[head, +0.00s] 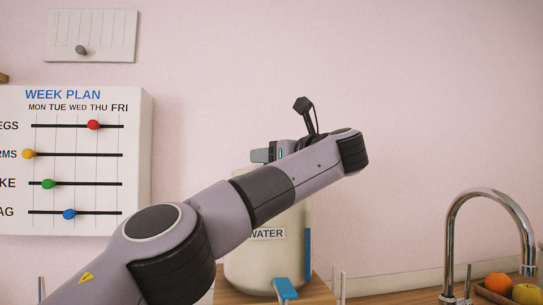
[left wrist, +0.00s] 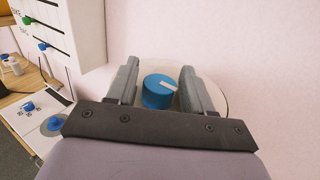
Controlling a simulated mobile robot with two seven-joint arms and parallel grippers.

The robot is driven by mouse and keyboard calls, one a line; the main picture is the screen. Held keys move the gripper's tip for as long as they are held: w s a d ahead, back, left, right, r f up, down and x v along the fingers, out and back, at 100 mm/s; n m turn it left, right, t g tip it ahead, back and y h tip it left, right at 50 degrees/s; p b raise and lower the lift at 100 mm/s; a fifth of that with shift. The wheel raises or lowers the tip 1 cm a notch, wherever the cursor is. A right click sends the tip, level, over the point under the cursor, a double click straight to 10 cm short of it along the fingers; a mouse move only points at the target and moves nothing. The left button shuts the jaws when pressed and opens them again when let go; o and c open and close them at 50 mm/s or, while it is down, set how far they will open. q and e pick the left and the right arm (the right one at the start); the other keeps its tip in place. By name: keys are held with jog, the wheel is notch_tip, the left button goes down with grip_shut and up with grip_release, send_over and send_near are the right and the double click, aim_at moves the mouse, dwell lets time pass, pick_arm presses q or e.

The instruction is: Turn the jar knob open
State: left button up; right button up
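The white jar (head: 265,262) labelled WATER stands behind my left arm, which hides part of its upper side. In the left wrist view the blue knob (left wrist: 156,97) with a white pointer mark sits on top of the jar's pale lid (left wrist: 222,92). My left gripper (head: 262,155) is above the jar. In the left wrist view its two grey fingers (left wrist: 160,68) are apart, one on each side of the knob, with a narrow gap showing at both sides. The head view does not show the knob. My right gripper is in neither view.
A blue tap (head: 285,289) is low on the jar's front. A week-plan board (head: 137,170) with coloured sliders hangs at left, below a small switch panel (head: 112,35). A metal faucet (head: 487,195) and fruit (head: 498,283) are at right. The wall above is clear.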

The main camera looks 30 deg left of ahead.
pick_arm(q)
jog(key=b+v, duration=0.1)
jog(key=v, duration=0.6)
dwell(0.4)
dwell(0.4)
